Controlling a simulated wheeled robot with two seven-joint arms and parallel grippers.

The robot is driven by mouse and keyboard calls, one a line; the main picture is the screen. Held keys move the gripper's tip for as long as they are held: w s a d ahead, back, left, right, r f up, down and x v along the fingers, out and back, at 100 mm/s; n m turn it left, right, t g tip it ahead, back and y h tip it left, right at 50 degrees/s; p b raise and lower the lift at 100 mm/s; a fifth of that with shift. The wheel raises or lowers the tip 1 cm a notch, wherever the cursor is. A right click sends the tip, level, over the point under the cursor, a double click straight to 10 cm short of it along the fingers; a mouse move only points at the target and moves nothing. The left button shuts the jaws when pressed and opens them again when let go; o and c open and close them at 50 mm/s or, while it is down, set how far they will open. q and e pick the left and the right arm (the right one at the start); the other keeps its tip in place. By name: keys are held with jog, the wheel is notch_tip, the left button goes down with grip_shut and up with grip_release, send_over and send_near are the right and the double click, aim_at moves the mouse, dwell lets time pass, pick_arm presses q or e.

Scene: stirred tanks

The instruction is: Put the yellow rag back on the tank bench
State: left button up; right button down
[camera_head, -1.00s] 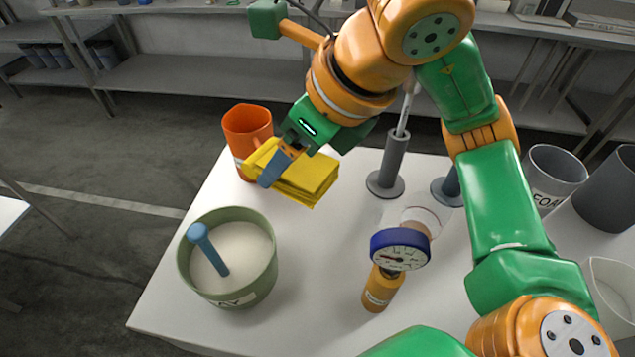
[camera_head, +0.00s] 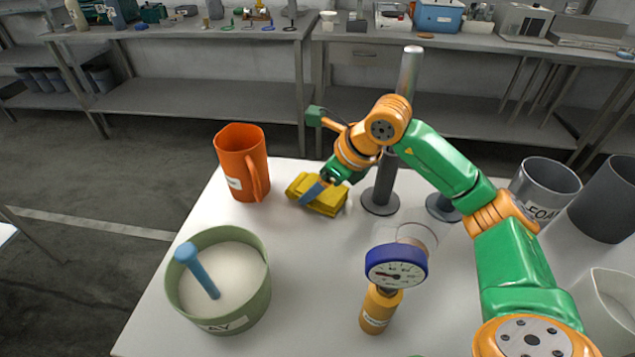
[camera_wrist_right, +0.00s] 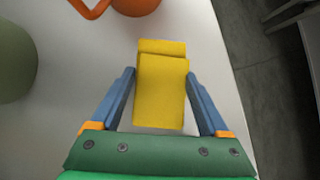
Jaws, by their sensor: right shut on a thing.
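The yellow rag (camera_head: 326,200) is a folded block at the far left part of the white tank bench (camera_head: 310,270). It is at or just above the bench top; I cannot tell if it touches. My right gripper (camera_head: 314,192) is shut on it, with the blue fingers on either side. In the right wrist view the rag (camera_wrist_right: 162,88) sits between the two fingertips (camera_wrist_right: 160,78), over the bench surface (camera_wrist_right: 80,60). My left gripper is not in view.
An orange jug (camera_head: 240,165) stands just left of the rag. A green tub (camera_head: 255,300) with white contents, a blue-rimmed gauge (camera_head: 396,268) and a grey post stand (camera_head: 381,190) are nearby. Grey beakers (camera_head: 545,185) stand right. The bench's left edge is close.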

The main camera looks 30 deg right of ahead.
grip_release()
jog(key=v, duration=0.7)
jog(key=shift+s+r, duration=0.15)
jog(key=shift+r, duration=0.15)
